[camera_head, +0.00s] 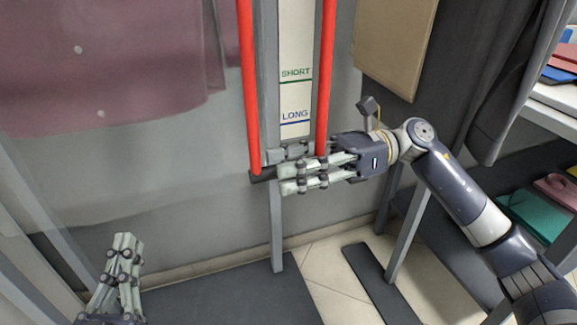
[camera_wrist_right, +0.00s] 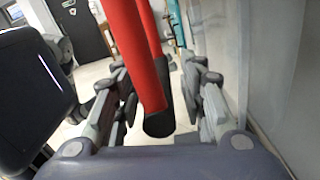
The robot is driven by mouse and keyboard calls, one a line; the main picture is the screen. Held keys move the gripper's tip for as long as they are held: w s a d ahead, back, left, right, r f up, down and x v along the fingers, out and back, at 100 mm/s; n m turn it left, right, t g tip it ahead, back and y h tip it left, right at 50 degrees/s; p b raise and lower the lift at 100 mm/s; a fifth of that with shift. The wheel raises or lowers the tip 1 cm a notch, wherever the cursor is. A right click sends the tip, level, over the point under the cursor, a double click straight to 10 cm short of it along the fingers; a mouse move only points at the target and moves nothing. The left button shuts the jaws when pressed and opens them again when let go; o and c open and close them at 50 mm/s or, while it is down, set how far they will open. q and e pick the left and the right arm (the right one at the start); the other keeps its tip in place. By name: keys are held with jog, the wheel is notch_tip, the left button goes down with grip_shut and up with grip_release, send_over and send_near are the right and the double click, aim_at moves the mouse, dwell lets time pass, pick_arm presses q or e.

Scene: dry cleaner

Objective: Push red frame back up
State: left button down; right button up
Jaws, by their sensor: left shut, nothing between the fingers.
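The red frame (camera_head: 248,80) has two long upright red tubes. It hangs on a grey post beside a white scale strip marked SHORT and LONG (camera_head: 295,90). Its lower end is near the LONG mark, with a dark bottom end at the left tube. My right gripper (camera_head: 288,172) is at this lower end, coming from the right and covering part of the bottom. In the right wrist view the red tubes (camera_wrist_right: 135,55) and a dark end cap lie between the spread fingers (camera_wrist_right: 160,100), with gaps on both sides. My left gripper (camera_head: 125,248) is shut and empty at lower left, away from the frame.
A dark reddish translucent sheet (camera_head: 110,60) hangs at upper left. A tan board (camera_head: 395,40) and dark cloth hang at right. A white shelf (camera_head: 555,95) with folded coloured items stands far right. A grey base bar (camera_head: 360,280) lies on the tiled floor.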

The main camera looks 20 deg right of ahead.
jog(key=d, duration=0.7)
jog(key=shift+w, duration=0.15)
